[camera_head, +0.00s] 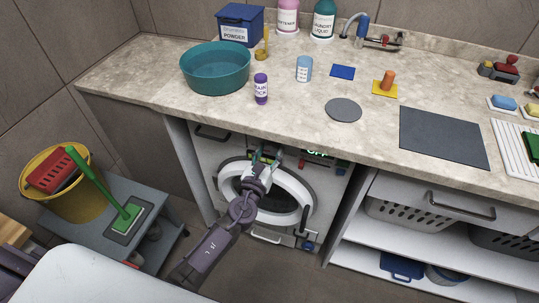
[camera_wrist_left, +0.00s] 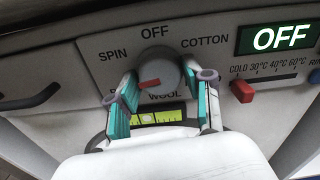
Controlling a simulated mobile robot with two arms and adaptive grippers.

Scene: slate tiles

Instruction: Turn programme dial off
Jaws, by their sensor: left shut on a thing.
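The programme dial (camera_wrist_left: 157,70) is a round grey knob with a red mark on the washing machine's front panel. In the left wrist view its red mark lies near level, towards the left of the knob. OFF is printed above it, SPIN upper left, COTTON upper right, WOOL below; a lower-left label is partly hidden. My left gripper (camera_wrist_left: 166,84) is shut on the dial, a teal-padded finger on each side. In the head view the gripper (camera_head: 265,154) hides the dial. The lit green display (camera_wrist_left: 277,39) reads OFF. My right gripper is not in view.
A red slider (camera_wrist_left: 242,91) sits right of the dial, by COLD. A green-yellow strip (camera_wrist_left: 158,116) lies below the dial. The washer's round door (camera_head: 290,207) is under my left arm. The worktop (camera_head: 290,110) overhangs the panel, with a teal basin (camera_head: 215,72) on it.

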